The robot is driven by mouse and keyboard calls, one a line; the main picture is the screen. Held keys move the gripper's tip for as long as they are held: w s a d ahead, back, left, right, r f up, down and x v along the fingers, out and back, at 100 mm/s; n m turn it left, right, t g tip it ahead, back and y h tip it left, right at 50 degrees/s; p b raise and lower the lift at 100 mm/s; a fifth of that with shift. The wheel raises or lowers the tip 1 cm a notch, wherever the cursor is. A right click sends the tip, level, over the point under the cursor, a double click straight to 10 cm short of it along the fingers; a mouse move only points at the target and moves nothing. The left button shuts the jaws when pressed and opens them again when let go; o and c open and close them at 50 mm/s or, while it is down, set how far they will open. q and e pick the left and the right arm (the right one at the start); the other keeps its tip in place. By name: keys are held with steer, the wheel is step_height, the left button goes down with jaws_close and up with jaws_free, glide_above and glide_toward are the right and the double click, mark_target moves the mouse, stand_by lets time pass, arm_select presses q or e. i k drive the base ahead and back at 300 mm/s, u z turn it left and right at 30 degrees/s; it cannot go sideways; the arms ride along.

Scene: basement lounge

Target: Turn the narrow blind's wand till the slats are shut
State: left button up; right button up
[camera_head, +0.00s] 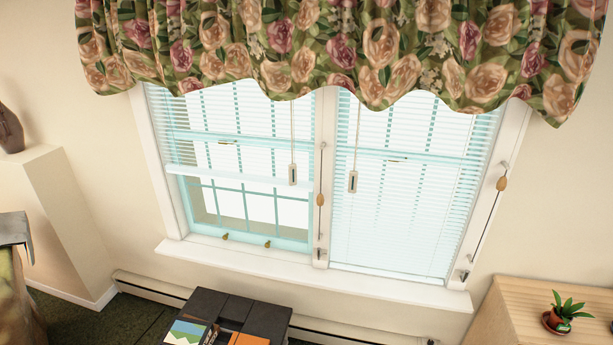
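Two white slatted blinds hang side by side in the window. The left blind (240,165) is partly raised, its bottom rail above the lower panes. The right blind (400,215) reaches down to the sill. I cannot tell which is the narrow one. The panes show through the slats of both, so they look open. Neither of my grippers is in view.
Cords with wooden knobs hang at the middle post (320,200) and right frame (501,184). A flowered valance (330,45) covers the blind tops. Below the white sill (300,270) are a dark box-like piece (240,312) and a wooden cabinet (520,310) with a potted plant (566,312).

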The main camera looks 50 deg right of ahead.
mark_target(352, 181)
steer(key=i, duration=0.85)
steer(key=z, duration=0.85)
steer(key=i, duration=0.6)
steer(key=z, duration=0.75)
